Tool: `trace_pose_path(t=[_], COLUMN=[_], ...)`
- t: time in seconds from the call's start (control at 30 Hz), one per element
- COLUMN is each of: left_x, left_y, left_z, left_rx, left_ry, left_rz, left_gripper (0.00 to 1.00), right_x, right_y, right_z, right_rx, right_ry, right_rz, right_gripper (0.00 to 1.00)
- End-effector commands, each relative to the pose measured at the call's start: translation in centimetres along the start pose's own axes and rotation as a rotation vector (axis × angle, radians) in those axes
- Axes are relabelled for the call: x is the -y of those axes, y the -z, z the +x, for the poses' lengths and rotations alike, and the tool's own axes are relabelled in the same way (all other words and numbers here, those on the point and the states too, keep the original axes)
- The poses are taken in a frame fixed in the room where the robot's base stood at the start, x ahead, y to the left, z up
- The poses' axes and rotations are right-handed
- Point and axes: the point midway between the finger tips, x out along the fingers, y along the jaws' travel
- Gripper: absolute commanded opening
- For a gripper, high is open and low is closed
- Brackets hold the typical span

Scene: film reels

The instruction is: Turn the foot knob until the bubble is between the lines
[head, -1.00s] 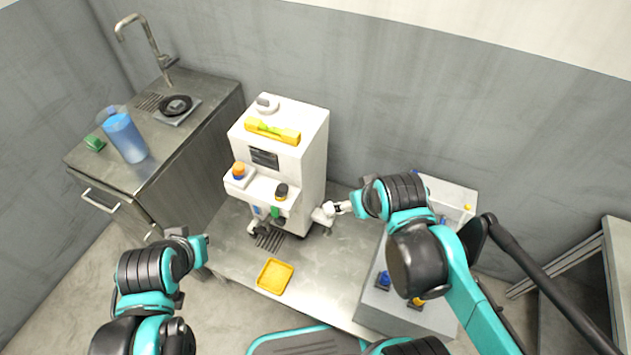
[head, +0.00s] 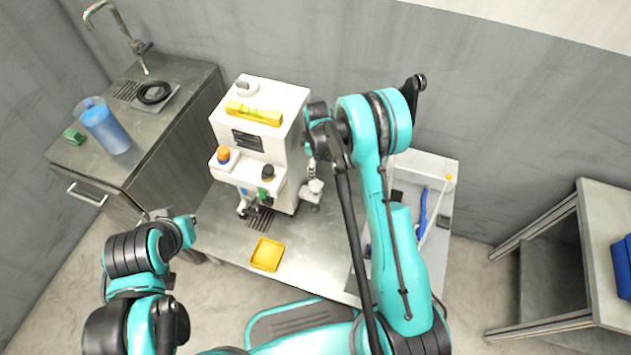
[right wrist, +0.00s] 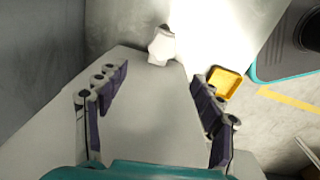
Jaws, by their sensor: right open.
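The foot knob (head: 312,192) is a pale lobed knob low at the right side of the white machine (head: 283,150). It also shows in the right wrist view (right wrist: 161,47), beyond the fingertips and roughly between them. A yellow level (head: 254,113) with a greenish vial lies on top of the machine; its bubble and lines are too small to read. My right gripper (head: 310,168) is just above the knob, apart from it. In the right wrist view, its dark-padded fingers (right wrist: 158,80) are wide open and empty. My left gripper (head: 187,230) is at the lower left, away from the machine; its jaws are unclear.
A yellow tray (head: 267,254) lies on the metal table in front of the machine. A grey bin (head: 432,172) with blue items is to the right, partly behind my right arm. A sink counter with a blue jug (head: 106,128) stands left.

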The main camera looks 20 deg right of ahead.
Motion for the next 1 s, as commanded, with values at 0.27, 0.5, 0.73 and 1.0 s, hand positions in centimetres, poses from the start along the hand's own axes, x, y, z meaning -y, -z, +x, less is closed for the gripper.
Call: trace_pose_path(t=[0.27,0.5,0.73,1.0], left_x=[0.0,0.0,0.0,0.0], left_y=[0.0,-0.9,-1.6,-1.7], left_z=[-0.1,1.2,2.3,2.4], left_rx=[0.0,0.0,0.0,0.0], left_ry=[0.0,0.0,0.0,0.0], left_rz=[0.0,0.0,0.0,0.0], left_gripper=[0.0,0.0,0.0,0.0], right_x=[0.1,0.3,0.4,0.4], right_y=[0.0,-0.1,-0.2,-0.2], right_z=[4.7,8.3,11.4,12.2], right_rx=[0.021,0.021,0.02,0.02], right_ry=[0.038,0.039,0.038,0.038], right_rz=[-0.081,-0.081,-0.08,-0.08], right_gripper=[0.68,0.68,0.68,0.68])
